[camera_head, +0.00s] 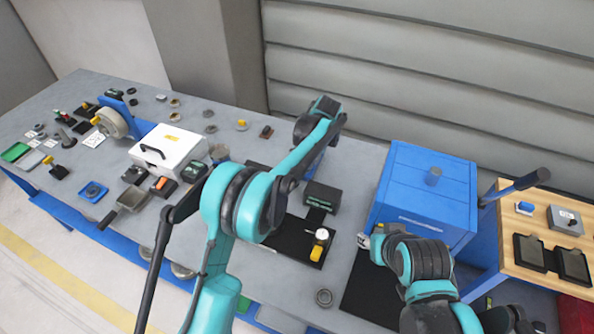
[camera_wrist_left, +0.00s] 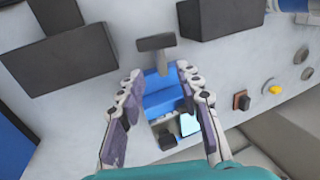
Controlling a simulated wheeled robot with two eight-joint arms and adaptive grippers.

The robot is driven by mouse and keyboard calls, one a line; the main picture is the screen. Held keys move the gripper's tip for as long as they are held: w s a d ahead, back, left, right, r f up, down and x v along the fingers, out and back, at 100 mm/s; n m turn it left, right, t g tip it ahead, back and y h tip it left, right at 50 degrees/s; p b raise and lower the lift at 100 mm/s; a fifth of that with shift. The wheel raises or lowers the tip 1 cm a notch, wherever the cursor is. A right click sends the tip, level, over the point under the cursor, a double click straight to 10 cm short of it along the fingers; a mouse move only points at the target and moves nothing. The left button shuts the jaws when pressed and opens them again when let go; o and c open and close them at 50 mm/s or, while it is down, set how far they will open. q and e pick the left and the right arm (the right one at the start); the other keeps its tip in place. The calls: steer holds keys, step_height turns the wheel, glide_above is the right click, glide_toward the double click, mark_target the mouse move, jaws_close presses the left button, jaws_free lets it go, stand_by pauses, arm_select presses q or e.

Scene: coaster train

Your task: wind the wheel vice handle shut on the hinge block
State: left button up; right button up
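In the left wrist view a blue vice (camera_wrist_left: 165,98) with a dark grey T-shaped handle (camera_wrist_left: 157,43) stands on the grey bench. My left gripper (camera_wrist_left: 160,74) is open, its fingers on either side of the vice's blue body. The handle lies just beyond the fingertips and is not gripped. I cannot clearly make out the hinge block. In the head view my left wrist hides most of the vice; only a bit of blue (camera_head: 317,160) shows beneath it. My right gripper (camera_head: 367,240) is beside the blue cabinet; its finger state is unclear.
The blue cabinet (camera_head: 425,185) and a wooden-topped table (camera_head: 545,225) are on the right. A dark box (camera_head: 322,196) and a yellow-and-white gauge (camera_head: 320,240) sit near my left arm. A white case (camera_head: 168,152) and several small parts cover the left bench.

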arm_select(q)
steer(key=v, duration=0.6)
steer(key=shift+r, duration=0.25)
steer(key=shift+o, duration=0.3)
steer(key=shift+s, duration=0.1)
steer(key=a+f+n, duration=0.1)
steer(key=a+n, duration=0.1)
steer(key=n, duration=0.2)
steer(key=a+f+n+h+b, duration=0.1)
steer(key=n, duration=0.4)
steer(key=a+f+n+g+h+b, duration=0.1)
steer(key=a+n, duration=0.1)
steer(key=n, duration=0.3)
steer(key=shift+a, duration=0.4)
steer(key=n, duration=0.1)
steer(key=a+n+h+b, duration=0.1)
steer(key=n, duration=0.1)
steer(key=shift+f, duration=0.15)
steer(key=shift+f+n, duration=0.15)
steer(key=shift+n, duration=0.35)
steer(key=shift+f, duration=0.3)
step_height(320, 180, down, 7)
steer(key=shift+r+b, duration=0.1)
steer(key=shift+b, duration=0.9)
